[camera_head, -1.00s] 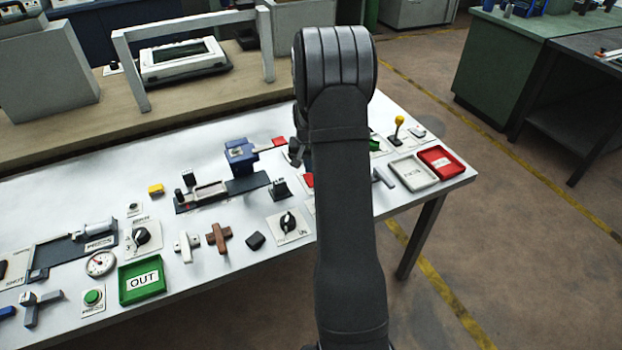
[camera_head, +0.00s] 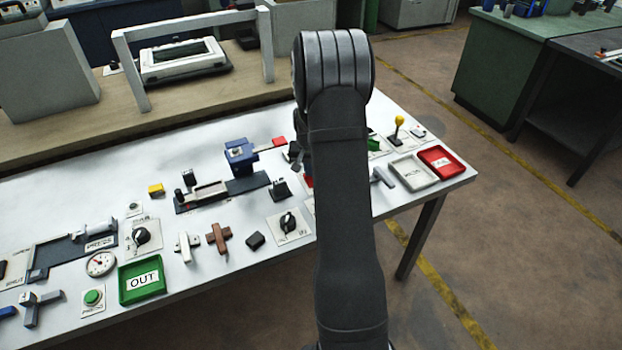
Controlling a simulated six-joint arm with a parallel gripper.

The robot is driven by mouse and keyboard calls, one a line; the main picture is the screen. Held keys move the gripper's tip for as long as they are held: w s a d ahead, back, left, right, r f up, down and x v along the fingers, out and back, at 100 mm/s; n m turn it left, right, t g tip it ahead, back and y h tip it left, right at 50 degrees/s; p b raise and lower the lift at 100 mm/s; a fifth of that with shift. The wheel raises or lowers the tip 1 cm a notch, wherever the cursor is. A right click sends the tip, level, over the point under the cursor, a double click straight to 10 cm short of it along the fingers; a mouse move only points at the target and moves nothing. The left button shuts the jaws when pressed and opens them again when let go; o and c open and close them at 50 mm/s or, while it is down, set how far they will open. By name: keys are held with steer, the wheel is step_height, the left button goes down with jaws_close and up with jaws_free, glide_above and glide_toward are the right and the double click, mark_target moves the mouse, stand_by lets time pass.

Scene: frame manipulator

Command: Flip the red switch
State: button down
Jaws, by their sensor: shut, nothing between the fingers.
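A second red piece (camera_head: 309,181) lies lower, mostly covered by my arm. I cannot tell which of them is the red switch, or its position. My gripper (camera_head: 295,154) is a dark shape at the left edge of the arm, close to the first red piece and mostly hidden behind the arm. It is shut and holds nothing. Whether it touches anything is not visible.
The white table holds a blue block (camera_head: 240,155), a black knob (camera_head: 288,222), a small black stand (camera_head: 279,190), a yellow-knobbed lever (camera_head: 397,127), a white tray (camera_head: 413,173), a red tray (camera_head: 440,160) and a green OUT tray (camera_head: 141,281). My arm hides the strip between.

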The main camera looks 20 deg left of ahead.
steer(key=shift+f, duration=0.25)
steer(key=shift+r, duration=3.55)
step_height(320, 180, down, 7)
steer(key=shift+f, duration=0.1)
steer(key=shift+r, duration=0.25)
